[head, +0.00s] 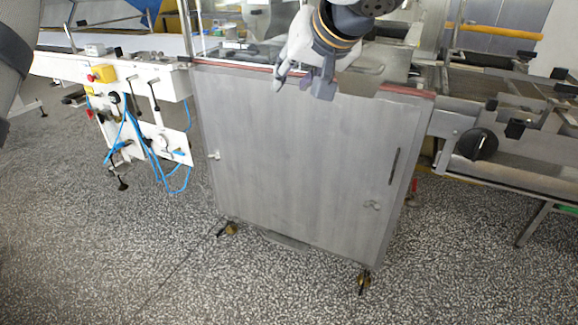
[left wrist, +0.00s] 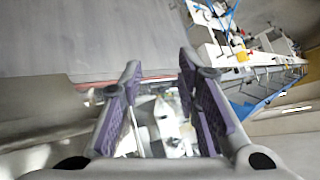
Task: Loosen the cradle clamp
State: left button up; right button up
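My left gripper (head: 302,88) is in front of the top edge of a grey metal cabinet (head: 300,160), its fingers pointing down. In the left wrist view its two purple-padded fingers (left wrist: 160,78) stand apart with nothing held between them. Blurred metal and white machine parts show beyond the gap. I cannot pick out the cradle clamp for certain. A large black round knob (head: 478,144) sits on the conveyor frame at the right, well away from the gripper. My right gripper is not in view.
A white machine frame (head: 165,85) with levers, red buttons and hanging blue hoses (head: 128,130) stands left of the cabinet. A conveyor (head: 520,90) extends at the right. The cabinet stands on casters (head: 364,279).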

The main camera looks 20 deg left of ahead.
pick_arm(q)
notch_tip(320, 180, down, 20)
jog(key=a+m+t, duration=0.1)
jog(key=m+t, duration=0.1)
jog(key=t, duration=0.1)
jog(key=shift+w+a+m+h, duration=0.15)
jog(key=shift+w+m+h, duration=0.15)
jog(key=shift+h, duration=0.1)
